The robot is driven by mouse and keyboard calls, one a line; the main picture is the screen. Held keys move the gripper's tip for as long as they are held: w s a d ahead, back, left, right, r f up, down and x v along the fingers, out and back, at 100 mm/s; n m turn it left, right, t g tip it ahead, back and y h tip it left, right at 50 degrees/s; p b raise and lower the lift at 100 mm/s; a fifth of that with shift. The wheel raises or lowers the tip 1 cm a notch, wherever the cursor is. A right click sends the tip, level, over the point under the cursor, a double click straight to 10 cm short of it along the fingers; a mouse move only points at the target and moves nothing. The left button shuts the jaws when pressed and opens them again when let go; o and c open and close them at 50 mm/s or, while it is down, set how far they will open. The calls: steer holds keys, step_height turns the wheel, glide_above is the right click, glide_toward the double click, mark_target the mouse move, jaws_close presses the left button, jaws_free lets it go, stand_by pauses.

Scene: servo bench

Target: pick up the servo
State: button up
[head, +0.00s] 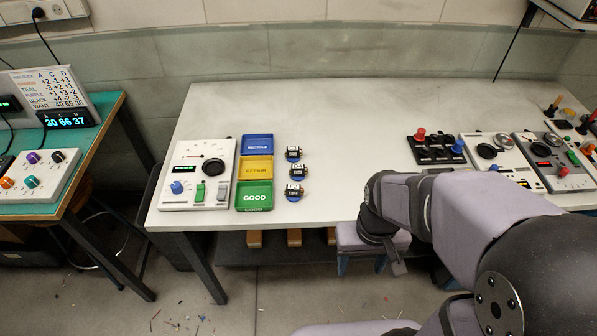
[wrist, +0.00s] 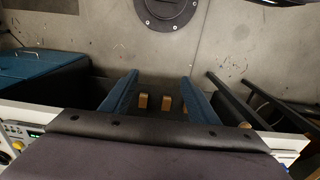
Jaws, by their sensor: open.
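Three small black servos with white labels stand in a column on the white bench, each on a blue base: a far servo (head: 293,154), a middle servo (head: 297,172) and a near servo (head: 294,191). Which one the task means I cannot tell. My gripper (head: 361,266) hangs at the bench's front edge, to the right of and nearer than the servos. Its two blue fingers are apart, with nothing held between them. The fingers also show in the wrist view (wrist: 159,78), over the floor and wooden blocks. No servo shows in the wrist view.
Blue (head: 257,144), yellow (head: 255,168) and green (head: 254,196) trays stand just left of the servos. A white tester (head: 197,174) stands left of them. Several devices, including a black joystick panel (head: 435,149), are at right. The bench (head: 350,120) is clear in the middle.

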steer(key=r+t+p, duration=0.1)
steer(key=t+p, duration=0.2)
steer(key=t, duration=0.2)
glide_above(298, 167)
steer(key=s, duration=0.2)
steer(key=shift+s+p+x, duration=0.15)
steer(key=shift+p+x, duration=0.7)
steer(key=shift+x, duration=0.95)
steer(key=shift+s+p+x, duration=0.1)
steer(key=shift+p+x, duration=0.7)
steer(key=shift+x, duration=0.95)
steer(key=shift+f, duration=0.15)
steer(key=shift+c, duration=0.3)
steer(key=c, duration=0.9)
